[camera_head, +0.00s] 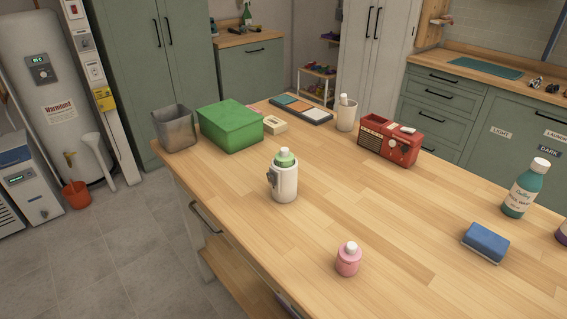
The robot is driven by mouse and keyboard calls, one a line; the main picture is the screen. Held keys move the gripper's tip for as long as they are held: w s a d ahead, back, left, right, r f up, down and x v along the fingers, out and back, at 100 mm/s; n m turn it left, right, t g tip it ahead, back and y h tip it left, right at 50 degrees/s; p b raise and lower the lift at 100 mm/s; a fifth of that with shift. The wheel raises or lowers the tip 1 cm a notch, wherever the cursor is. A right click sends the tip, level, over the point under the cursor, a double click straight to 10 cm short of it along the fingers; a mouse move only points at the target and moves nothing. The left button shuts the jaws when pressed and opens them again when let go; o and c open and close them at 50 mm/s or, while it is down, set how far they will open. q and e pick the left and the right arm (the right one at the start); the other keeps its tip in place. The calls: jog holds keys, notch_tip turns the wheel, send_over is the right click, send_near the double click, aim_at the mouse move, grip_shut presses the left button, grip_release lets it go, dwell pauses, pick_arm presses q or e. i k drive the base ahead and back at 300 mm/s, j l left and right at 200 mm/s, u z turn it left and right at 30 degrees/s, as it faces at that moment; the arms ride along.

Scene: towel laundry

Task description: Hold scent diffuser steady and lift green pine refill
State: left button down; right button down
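The scent diffuser (284,184) is a white, rounded body standing upright near the middle of the wooden table, with a small grey part on its left side. The green pine refill (285,158) sits in its top, a pale green piece with a white cap. Its lower part is hidden inside the diffuser. A small pink bottle (348,260) with a white cap stands apart, nearer the front edge of the table. Neither of my grippers shows in the head view.
The wooden table (385,210) is largely clear around the diffuser. A blue sponge (485,242) and teal bottle (525,188) are at right.

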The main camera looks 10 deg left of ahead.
aim_at(285, 158)
jog(key=j+z, duration=0.2)
jog(key=z, duration=0.9)
jog(key=j+z, duration=0.3)
jog(key=j, duration=0.15)
jog(key=k+j+z, duration=0.15)
jog(key=j+z, duration=0.15)
jog(key=j, duration=0.15)
jog(key=k+j+z, duration=0.15)
jog(key=j+z, duration=0.15)
jog(key=k+j+z, duration=0.3)
jog(key=j, duration=0.2)
jog(key=i, duration=0.1)
